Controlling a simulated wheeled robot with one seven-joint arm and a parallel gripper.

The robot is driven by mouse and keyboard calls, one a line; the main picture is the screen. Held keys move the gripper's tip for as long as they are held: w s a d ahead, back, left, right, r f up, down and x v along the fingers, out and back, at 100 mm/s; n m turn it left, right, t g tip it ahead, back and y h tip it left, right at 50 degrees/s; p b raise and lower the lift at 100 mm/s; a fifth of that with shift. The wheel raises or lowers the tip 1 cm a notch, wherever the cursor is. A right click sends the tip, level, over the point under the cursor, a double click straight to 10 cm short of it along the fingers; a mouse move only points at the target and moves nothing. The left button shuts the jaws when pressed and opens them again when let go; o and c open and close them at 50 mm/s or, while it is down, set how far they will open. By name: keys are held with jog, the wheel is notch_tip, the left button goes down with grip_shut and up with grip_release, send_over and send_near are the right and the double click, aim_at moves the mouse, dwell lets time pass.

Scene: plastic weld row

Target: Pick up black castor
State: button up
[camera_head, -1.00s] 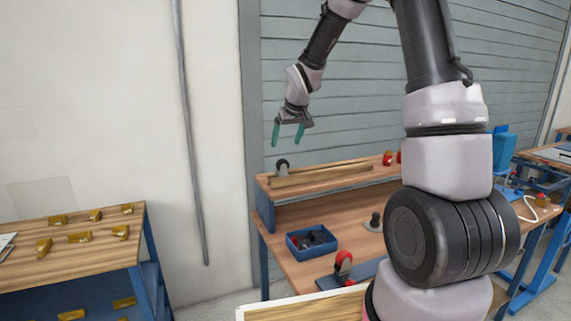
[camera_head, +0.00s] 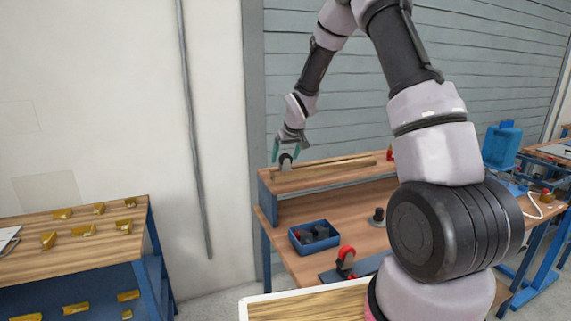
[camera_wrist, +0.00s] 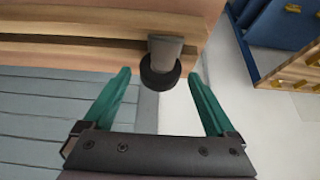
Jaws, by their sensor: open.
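The black castor (camera_head: 286,161) stands at the left end of the raised wooden shelf above the workbench. In the wrist view it shows as a black wheel (camera_wrist: 160,75) with a grey bracket (camera_wrist: 166,48), just ahead of the fingertips and between their lines. My gripper (camera_head: 285,152) is open, with its two green fingers pointing down close around the castor in the head view. In the wrist view my gripper (camera_wrist: 160,78) has nothing between its fingers except the castor's near edge by the tips. I cannot tell whether a finger touches it.
Wooden strips (camera_head: 335,166) lie along the shelf (camera_head: 330,181) right beside the castor. A blue bin (camera_head: 314,236) with dark parts, a red-and-black item (camera_head: 346,259) and another castor-like part (camera_head: 378,217) are on the bench below. A grey slatted wall (camera_head: 340,110) stands behind.

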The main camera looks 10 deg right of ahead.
jog(key=shift+c, duration=0.3)
grip_shut()
jog(key=shift+r, duration=0.15)
